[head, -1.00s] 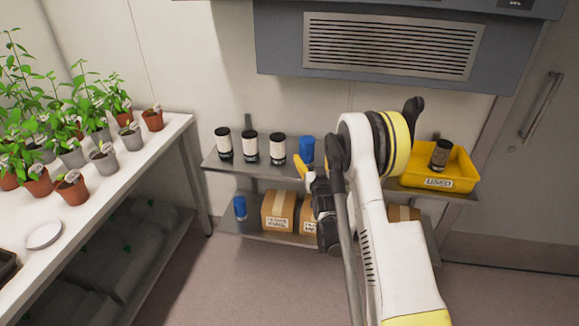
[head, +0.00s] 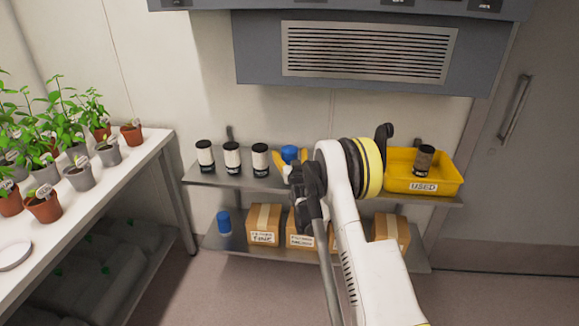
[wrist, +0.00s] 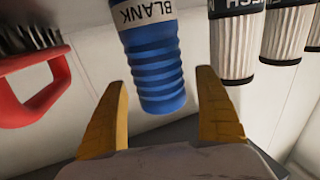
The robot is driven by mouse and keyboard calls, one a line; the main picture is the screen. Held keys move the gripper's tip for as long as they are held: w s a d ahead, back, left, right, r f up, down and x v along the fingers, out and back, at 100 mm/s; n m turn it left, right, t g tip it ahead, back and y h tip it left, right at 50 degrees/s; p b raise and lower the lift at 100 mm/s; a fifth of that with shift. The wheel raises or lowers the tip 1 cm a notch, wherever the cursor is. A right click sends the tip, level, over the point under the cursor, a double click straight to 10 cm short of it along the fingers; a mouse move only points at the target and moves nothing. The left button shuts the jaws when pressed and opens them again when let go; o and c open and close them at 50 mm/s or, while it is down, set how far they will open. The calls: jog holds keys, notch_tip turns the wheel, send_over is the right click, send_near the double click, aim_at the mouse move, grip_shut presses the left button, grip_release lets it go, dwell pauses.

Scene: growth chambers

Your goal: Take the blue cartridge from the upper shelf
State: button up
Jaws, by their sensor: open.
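The blue cartridge (head: 290,152) stands on the upper shelf (head: 225,179), partly hidden behind my gripper. In the wrist view the blue ribbed cartridge (wrist: 155,65) bears a white label reading "BLANK". My gripper (head: 290,160) is open at the front of this cartridge. In the wrist view its two yellow fingers (wrist: 162,80) lie on either side of the cartridge, with a visible gap on each side. I cannot tell how deep the cartridge sits between them. Another blue cartridge (head: 224,222) stands on the lower shelf.
Several white, dark-capped cartridges (head: 232,158) stand left of the blue one. A yellow "USED" bin (head: 400,180) holding a dark cartridge (head: 425,160) sits at right. A red-handled brush (wrist: 35,100) shows near the fingers. Cardboard boxes (head: 264,224) stand below; a plant table (head: 120,178) is left.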

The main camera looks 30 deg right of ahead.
jog(key=c, duration=1.4)
jog(key=shift+o, duration=0.2)
jog(key=shift+r, duration=0.15)
